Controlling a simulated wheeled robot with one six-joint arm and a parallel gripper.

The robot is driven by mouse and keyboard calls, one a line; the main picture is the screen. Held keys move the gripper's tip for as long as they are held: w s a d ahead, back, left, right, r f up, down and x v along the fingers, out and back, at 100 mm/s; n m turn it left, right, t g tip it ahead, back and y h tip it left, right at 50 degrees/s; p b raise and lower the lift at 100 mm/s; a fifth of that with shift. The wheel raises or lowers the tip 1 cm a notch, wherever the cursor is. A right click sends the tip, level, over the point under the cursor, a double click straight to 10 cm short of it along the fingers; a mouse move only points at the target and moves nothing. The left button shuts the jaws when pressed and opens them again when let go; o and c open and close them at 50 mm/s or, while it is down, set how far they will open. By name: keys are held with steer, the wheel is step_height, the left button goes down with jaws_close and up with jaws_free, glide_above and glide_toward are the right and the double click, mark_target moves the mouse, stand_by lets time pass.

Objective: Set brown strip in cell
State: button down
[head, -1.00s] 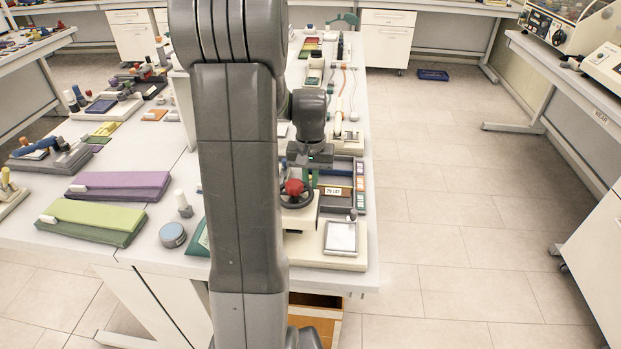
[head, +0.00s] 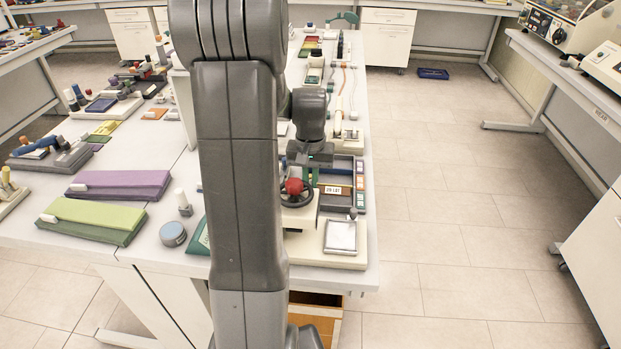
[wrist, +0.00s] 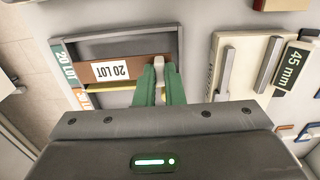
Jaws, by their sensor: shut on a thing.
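My gripper (wrist: 161,68) has green fingers, shut on a pale tab at the strip's right end. In the head view my gripper (head: 315,176) is over the tray, partly hidden by my arm. An open dark cell shows beyond the strip. I cannot tell whether the strip rests on the cell floor.
Coloured end labels (wrist: 66,65) line one tray side. A yellow strip (wrist: 122,88) lies beside the brown one. A cream fixture marked "45 mm" (wrist: 291,68) stands right of the tray. A red-knobbed device (head: 294,187) stands close to my gripper in the head view.

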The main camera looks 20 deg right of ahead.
steer(key=shift+f+b, duration=0.95)
steer(key=shift+f, duration=0.5)
stand_by(0.5)
steer(key=c, duration=1.5)
jaws_free()
steer(key=shift+o, duration=0.2)
steer(key=shift+d, duration=0.1)
steer(key=shift+r, duration=0.1)
steer(key=shift+w+r, duration=0.1)
steer(key=shift+r, duration=0.25)
step_height(320, 180, up, 13)
steer(key=shift+f, duration=0.15)
step_height(320, 180, down, 13)
steer(key=shift+r, duration=0.2)
